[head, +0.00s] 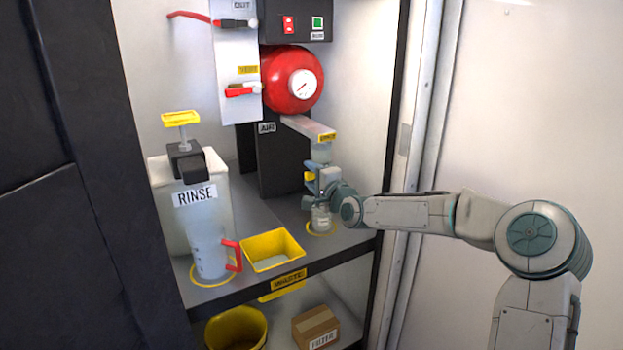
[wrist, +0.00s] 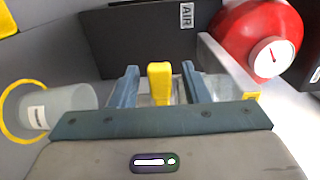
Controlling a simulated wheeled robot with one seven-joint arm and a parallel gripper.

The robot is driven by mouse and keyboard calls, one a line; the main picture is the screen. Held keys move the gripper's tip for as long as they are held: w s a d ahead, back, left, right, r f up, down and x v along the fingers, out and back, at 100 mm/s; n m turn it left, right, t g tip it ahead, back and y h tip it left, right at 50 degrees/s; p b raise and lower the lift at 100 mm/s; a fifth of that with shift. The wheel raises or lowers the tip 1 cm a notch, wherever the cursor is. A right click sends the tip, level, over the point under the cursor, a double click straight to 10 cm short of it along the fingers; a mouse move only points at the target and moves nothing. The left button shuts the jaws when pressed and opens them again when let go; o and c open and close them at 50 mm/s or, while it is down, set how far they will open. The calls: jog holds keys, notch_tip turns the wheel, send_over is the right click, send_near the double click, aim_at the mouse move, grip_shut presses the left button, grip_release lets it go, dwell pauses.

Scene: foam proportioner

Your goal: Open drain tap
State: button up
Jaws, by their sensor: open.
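The drain tap handle (wrist: 160,82) is a yellow lever below a clear bowl. In the wrist view it stands between the two fingers of my gripper (wrist: 160,85), with a visible gap on each side. In the head view the yellow handle (head: 309,176) shows just left of my gripper (head: 312,184), under the bowl (head: 321,153) at the end of a grey bracket labelled in yellow. My gripper is open around the handle. The exact depth of the fingers along the handle is hard to tell.
A clear jar (head: 320,218) stands in a yellow ring beneath the tap. A yellow waste tray (head: 272,250), a measuring jug (head: 211,254) with a red handle and the rinse tank (head: 190,205) stand to the left. The red pressure tank (head: 290,78) is above. The cabinet's right wall is close.

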jog(key=shift+w+a, duration=0.1)
jog(key=shift+w, duration=0.05)
grip_shut()
